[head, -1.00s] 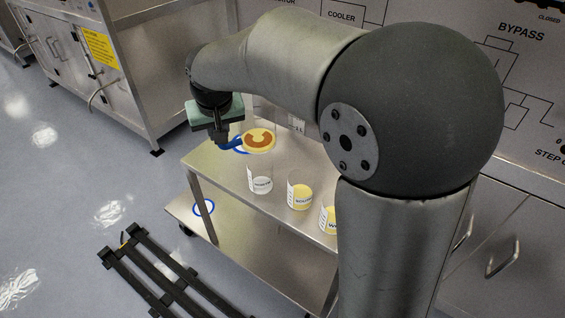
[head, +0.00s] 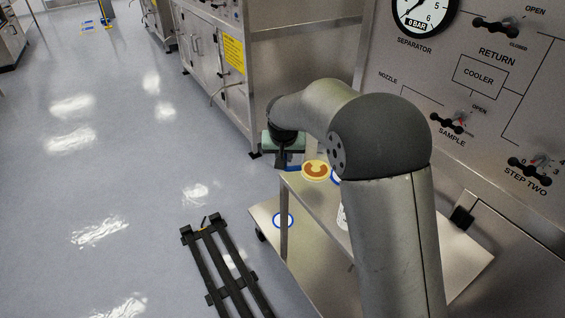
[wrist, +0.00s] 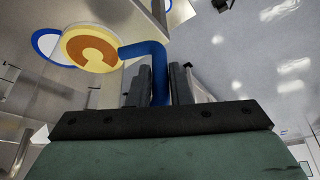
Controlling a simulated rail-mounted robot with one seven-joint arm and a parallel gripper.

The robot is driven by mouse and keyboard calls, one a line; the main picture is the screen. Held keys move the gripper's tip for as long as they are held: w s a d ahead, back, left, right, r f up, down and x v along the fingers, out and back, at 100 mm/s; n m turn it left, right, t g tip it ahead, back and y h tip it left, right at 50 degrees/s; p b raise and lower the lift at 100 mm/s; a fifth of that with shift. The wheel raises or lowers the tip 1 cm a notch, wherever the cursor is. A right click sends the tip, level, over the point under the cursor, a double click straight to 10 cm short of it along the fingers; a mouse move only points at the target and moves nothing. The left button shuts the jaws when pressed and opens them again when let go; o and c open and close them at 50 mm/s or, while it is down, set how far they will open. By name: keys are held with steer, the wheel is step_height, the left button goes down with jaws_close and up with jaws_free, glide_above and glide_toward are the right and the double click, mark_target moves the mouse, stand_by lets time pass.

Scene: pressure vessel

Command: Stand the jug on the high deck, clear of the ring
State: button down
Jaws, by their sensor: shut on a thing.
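The jug (head: 316,171) shows mainly as a yellow round top with an orange-brown C-shaped mark, at the high deck's far left end. It also shows in the wrist view (wrist: 90,48), with a blue handle (wrist: 146,50). My gripper (head: 281,163) is shut on that handle; its dark fingers (wrist: 158,85) flank it in the wrist view. The high deck (head: 305,200) is the top shelf of a steel trolley. A blue ring (wrist: 40,40) shows partly behind the jug in the wrist view. I cannot tell whether the jug's base touches the deck.
A clear labelled beaker (head: 342,217) stands on the high deck, partly behind my arm. Another blue ring (head: 283,220) is on the lower shelf (head: 265,213). A black rail frame (head: 228,265) lies on the floor. A panel with valves (head: 475,80) stands at right.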

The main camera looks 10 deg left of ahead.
steer(key=shift+s+a+p+x, duration=0.1)
steer(key=shift+a+p+x, duration=0.05)
steer(key=shift+x, duration=1.3)
steer(key=shift+s+a+p+x, duration=0.1)
steer(key=shift+a+p+x, duration=0.05)
steer(key=shift+x, duration=1.25)
steer(key=shift+f, duration=0.2)
steer(key=shift+f+b, duration=0.15)
steer(key=shift+b, duration=0.15)
steer(key=c, duration=1.3)
jaws_free()
steer(key=shift+c, duration=0.2)
